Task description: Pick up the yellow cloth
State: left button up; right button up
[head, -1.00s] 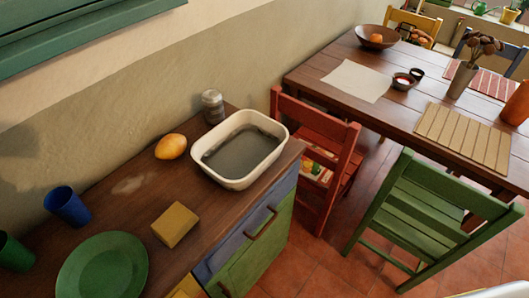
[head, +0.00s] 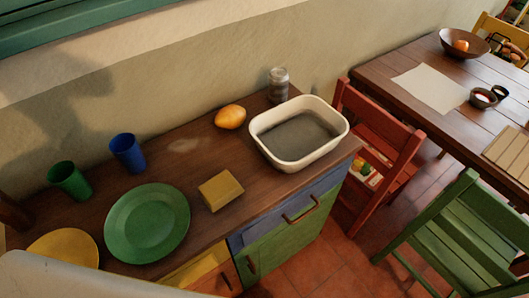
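A yellow folded block-shaped item (head: 221,190), which looks like the yellow cloth, lies on the wooden counter in the head view. It sits between the green plate and the white basin, near the counter's front edge. Neither of my grippers shows in the head view, so their state is hidden. A pale part at the bottom left corner looks like part of my own body.
The counter (head: 180,150) also holds a green plate (head: 147,222), a yellow plate (head: 62,248), a green cup (head: 70,180), a blue cup (head: 127,152), a yellow oval item (head: 230,117), a white basin (head: 337,133) and a jar (head: 278,86). A red chair (head: 378,130) stands right.

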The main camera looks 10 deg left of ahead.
aim_at(216, 193)
jog(key=i+l+u, duration=0.15)
jog(key=l+u, duration=0.25)
jog(key=i+l+u, duration=0.1)
jog(key=l+u, duration=0.25)
jog(key=i+l+u, duration=0.1)
jog(key=l+u, duration=0.65)
